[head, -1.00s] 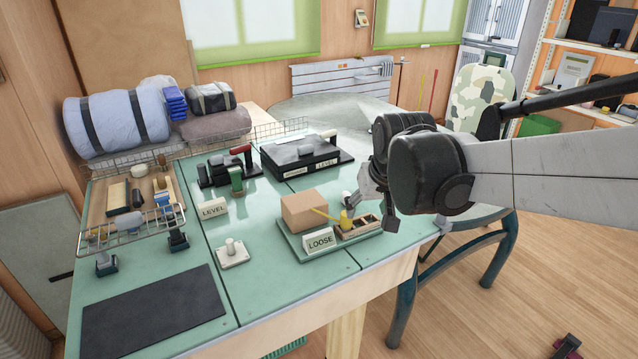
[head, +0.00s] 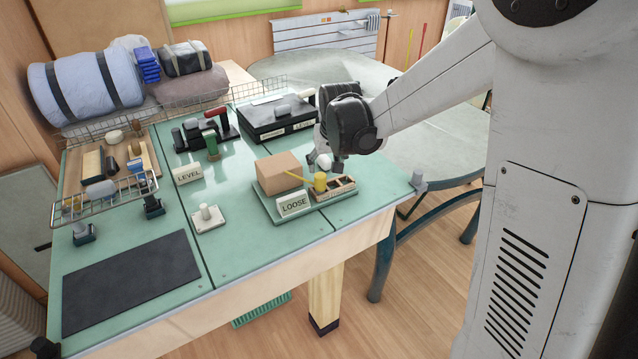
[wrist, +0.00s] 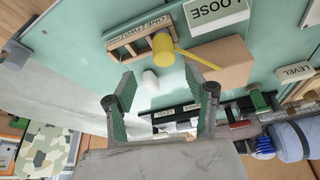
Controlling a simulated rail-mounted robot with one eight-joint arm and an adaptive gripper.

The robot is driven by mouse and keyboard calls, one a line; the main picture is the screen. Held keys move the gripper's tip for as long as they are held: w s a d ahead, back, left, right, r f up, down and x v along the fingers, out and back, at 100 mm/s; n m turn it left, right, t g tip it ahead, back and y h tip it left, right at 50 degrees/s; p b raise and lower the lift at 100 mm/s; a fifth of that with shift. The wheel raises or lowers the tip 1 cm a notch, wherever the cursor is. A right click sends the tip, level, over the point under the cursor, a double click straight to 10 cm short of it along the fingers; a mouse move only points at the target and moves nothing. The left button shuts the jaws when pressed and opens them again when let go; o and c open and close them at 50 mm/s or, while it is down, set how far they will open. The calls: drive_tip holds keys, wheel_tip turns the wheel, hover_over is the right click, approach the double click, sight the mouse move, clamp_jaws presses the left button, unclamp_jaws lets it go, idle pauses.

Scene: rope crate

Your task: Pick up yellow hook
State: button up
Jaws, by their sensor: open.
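The yellow hook (head: 320,181) shows as a thick yellow head with a thin yellow bar running left from it. It is at the tray (head: 346,195) marked LOOSE, between a cardboard-brown box (head: 278,172) and a small wooden compartment box (head: 336,190). In the wrist view the hook's head (wrist: 163,47) lies beyond my fingers, near the compartment box. My gripper (wrist: 160,82) is open and empty, its two fingers apart. In the head view my gripper (head: 324,158) is just behind the hook, partly hidden by my wrist. A white rounded object (wrist: 150,80) appears between the fingers.
The LOOSE sign (head: 293,204) stands at the tray's front. A black LEVEL case (head: 281,119) is behind, and a white knobbed plate (head: 207,218) is at left. A dark mat (head: 130,283) lies on the green bench front; bare bench surrounds the tray.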

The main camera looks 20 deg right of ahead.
sight(321, 178)
drive_tip(key=x, duration=0.8)
drive_tip(key=shift+s+a+f, duration=0.1)
drive_tip(key=shift+s+a, duration=0.2)
drive_tip(key=shift+a, duration=0.05)
drive_tip(key=shift+w+f+b, duration=0.25)
drive_tip(key=shift+f+b, duration=0.05)
drive_tip(key=shift+f, duration=0.35)
clamp_jaws()
